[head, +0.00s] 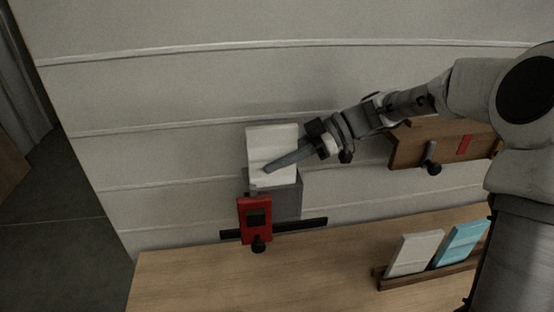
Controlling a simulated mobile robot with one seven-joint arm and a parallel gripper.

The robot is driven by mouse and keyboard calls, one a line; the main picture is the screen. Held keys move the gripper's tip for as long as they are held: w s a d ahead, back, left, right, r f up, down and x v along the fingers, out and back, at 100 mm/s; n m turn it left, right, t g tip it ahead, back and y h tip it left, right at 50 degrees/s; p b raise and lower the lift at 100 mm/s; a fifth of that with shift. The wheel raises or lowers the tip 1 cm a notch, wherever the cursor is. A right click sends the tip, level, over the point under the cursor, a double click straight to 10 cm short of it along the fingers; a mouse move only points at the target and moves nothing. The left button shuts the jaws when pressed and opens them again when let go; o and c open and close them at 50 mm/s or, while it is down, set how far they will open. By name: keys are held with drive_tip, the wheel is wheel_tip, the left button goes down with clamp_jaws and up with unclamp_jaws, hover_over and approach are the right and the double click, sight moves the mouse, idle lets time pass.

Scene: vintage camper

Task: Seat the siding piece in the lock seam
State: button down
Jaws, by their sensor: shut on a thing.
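The white siding piece (270,141) is upright against the pale wall in the head view, with a faint ridge across its face. My gripper (268,168) reaches in from the right and is shut on it, its long grey finger lying across the lower part of the face. Directly below is a grey plate or block (287,203) on the wall, which overlaps the piece's lower edge in the picture. The lock seam cannot be made out clearly there, and I cannot tell whether the piece's bottom edge is inside it.
A red clamp-like block (257,213) with a black knob stands before the grey plate, on a black bar (312,225). A brown wooden box (408,153) with a lever is at right. A wooden rack (382,284) holds white and teal panels. The counter (190,285) is clear at left.

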sight(277, 176)
drive_tip(key=shift+f+b, duration=1.8)
drive_tip(key=shift+f, duration=0.25)
drive_tip(key=c, duration=0.7)
unclamp_jaws()
drive_tip(key=p+v, duration=0.1)
drive_tip(key=v, duration=0.6)
drive_tip(key=shift+w+d+r, duration=0.15)
drive_tip(key=shift+d+r, duration=0.05)
drive_tip(key=shift+d, duration=0.05)
